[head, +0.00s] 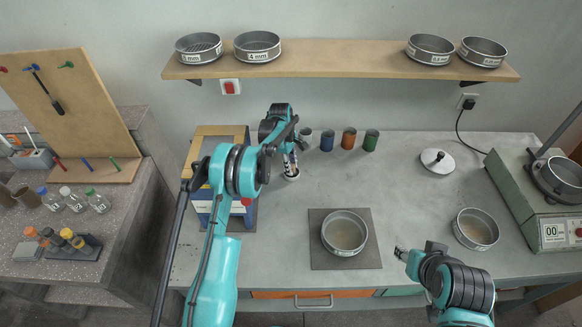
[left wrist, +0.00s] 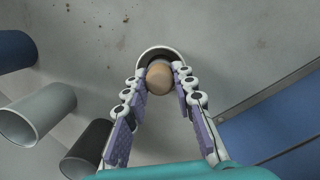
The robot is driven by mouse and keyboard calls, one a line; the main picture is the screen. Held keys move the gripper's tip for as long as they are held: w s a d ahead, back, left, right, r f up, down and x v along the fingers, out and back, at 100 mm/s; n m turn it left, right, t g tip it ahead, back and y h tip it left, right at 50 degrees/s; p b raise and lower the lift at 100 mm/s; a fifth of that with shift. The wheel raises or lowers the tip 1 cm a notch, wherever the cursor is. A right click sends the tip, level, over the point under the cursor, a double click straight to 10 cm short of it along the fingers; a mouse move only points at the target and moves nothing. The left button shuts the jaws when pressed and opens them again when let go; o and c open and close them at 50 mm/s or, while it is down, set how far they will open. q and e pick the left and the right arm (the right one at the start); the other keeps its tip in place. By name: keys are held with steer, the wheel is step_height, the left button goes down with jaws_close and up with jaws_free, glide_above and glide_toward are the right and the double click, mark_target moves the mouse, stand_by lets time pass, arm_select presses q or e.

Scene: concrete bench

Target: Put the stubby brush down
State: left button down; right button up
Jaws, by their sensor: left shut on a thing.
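The stubby brush shows in the left wrist view as a round tan end (left wrist: 159,79) between my left fingertips. My left gripper (left wrist: 160,82) is shut on it, pointing down. Directly beyond the brush is a round dark cup with a pale rim (left wrist: 157,50); the brush's lower part is hidden, so I cannot tell how deep it sits in the cup. In the head view my left gripper (head: 291,162) is over this cup (head: 291,177), and the brush is not clear there. My right gripper (head: 402,253) is near the bench's front, too small to judge its opening.
A grey, a blue (head: 327,141), an orange (head: 348,138) and a green cup (head: 371,140) stand behind the left gripper. A pan (head: 344,232) sits on a dark mat (head: 318,262). Bench between is clear.

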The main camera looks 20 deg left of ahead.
arm_select(q)
steer(key=shift+r, duration=0.1)
steer(key=shift+s, duration=0.1)
steer(key=c, duration=1.3)
jaws_free()
steer(key=shift+f, duration=0.2)
steer(key=shift+o, duration=0.2)
steer(key=shift+r, duration=0.2)
steer(key=r, duration=0.2)
steer(key=r+p, duration=0.1)
steer(key=r, duration=0.2)
steer(key=a+r, duration=0.1)
steer(key=r, duration=0.1)
steer(key=shift+r+p, duration=0.25)
steer(key=shift+p, duration=0.05)
steer(key=shift+f, duration=0.1)
